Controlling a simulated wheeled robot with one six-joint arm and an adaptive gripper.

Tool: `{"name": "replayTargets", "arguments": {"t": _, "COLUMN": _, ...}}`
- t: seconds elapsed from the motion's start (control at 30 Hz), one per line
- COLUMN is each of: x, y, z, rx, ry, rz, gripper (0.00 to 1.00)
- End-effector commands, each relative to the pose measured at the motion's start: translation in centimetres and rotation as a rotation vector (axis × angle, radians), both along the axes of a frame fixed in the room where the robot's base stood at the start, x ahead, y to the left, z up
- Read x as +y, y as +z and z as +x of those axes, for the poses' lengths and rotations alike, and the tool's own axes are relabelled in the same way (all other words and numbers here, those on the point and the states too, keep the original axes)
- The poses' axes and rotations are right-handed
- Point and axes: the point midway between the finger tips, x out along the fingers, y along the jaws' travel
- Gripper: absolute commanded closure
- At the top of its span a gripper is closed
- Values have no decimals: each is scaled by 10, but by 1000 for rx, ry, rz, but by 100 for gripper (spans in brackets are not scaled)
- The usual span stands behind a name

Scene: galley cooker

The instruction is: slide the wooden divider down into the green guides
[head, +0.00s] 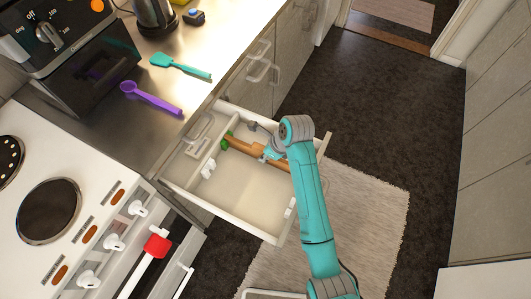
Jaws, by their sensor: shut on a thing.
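The wooden divider (243,147) is a long brown strip at the open drawer (262,234), lying across its upper part. Its left end is beside a green guide (224,144) on the drawer's inner partition. I cannot tell whether that end is in the guide or above it. My gripper (268,156) is shut on the divider near its middle. My teal arm covers part of the divider's right side and the drawer's right wall, and no green guide shows there.
White guides (208,168) stand on the partition, with another (290,207) on the right wall. The drawer's lower floor is clear. A purple spoon (152,98) and a teal spatula (182,66) lie on the counter. A red cloth-like item (157,245) is at the cooker's front.

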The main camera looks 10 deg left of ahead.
Motion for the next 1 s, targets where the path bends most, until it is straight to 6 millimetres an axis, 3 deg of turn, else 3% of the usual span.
{"name": "replayTargets", "arguments": {"t": 0.4, "x": 0, "y": -1, "z": 0, "rx": 0, "ry": 0, "rz": 0, "gripper": 100}}
{"name": "replayTargets", "arguments": {"t": 0.43, "x": 0, "y": -2, "z": 0, "rx": 0, "ry": 0, "rz": 0, "gripper": 75}}
{"name": "replayTargets", "arguments": {"t": 0.53, "x": 0, "y": -2, "z": 0, "rx": 0, "ry": 0, "rz": 0, "gripper": 50}}
{"name": "replayTargets", "arguments": {"t": 0.77, "x": 0, "y": -2, "z": 0, "rx": 0, "ry": 0, "rz": 0, "gripper": 48}}
{"name": "replayTargets", "arguments": {"t": 0.9, "x": 0, "y": -2, "z": 0, "rx": 0, "ry": 0, "rz": 0, "gripper": 17}}
{"name": "replayTargets", "arguments": {"t": 1.0, "x": 0, "y": -2, "z": 0, "rx": 0, "ry": 0, "rz": 0, "gripper": 17}}
